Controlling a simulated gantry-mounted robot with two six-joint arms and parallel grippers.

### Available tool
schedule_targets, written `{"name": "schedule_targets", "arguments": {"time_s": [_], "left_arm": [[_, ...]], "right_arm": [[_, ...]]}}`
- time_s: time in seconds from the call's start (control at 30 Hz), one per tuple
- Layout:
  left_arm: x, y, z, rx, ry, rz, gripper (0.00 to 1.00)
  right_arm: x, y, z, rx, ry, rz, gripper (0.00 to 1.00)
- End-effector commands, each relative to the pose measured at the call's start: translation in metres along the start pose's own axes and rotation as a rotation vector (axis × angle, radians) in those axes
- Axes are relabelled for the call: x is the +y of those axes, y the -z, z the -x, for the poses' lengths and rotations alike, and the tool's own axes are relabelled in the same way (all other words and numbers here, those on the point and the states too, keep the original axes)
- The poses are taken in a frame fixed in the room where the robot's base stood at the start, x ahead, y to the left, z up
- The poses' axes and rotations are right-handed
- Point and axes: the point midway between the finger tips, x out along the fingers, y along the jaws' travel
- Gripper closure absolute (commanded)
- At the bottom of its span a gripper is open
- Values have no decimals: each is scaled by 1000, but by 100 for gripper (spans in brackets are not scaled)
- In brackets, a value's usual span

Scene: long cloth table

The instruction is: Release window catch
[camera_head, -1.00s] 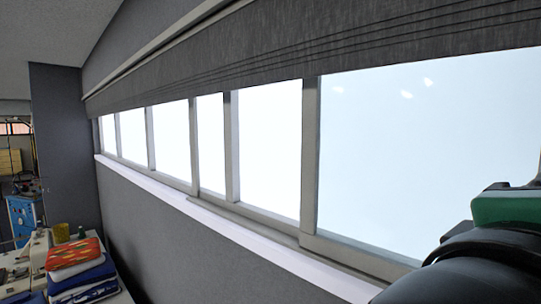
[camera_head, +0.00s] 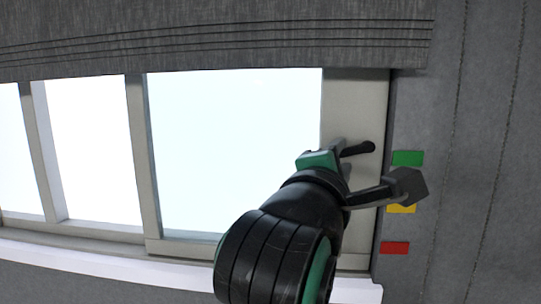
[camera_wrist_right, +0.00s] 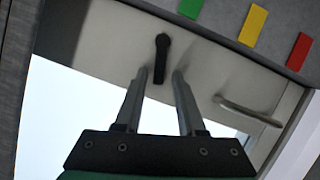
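The window catch is a black lever (camera_head: 357,149) on the pale window frame (camera_head: 355,100) at the right end of the window. It also shows in the right wrist view (camera_wrist_right: 162,48). My right gripper (camera_wrist_right: 159,76) is open there, with a fingertip on each side of the lever's free end. Small gaps appear between lever and fingers, though I cannot tell the depth. In the head view my right gripper (camera_head: 374,170) reaches up to the catch from below and partly hides the frame. My left gripper is out of view.
Green (camera_head: 408,158), yellow (camera_head: 401,209) and red (camera_head: 394,248) tags sit on the grey wall right of the frame. A grey handle (camera_wrist_right: 247,112) is on the frame beside the gripper. A blind (camera_head: 210,38) hangs above; a white sill (camera_head: 120,270) runs below.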

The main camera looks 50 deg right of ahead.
Motion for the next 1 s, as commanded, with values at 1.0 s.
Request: {"name": "schedule_targets", "arguments": {"time_s": [1.0], "left_arm": [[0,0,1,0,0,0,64]], "right_arm": [[7,-1,0,-1,50,-124,65]]}}
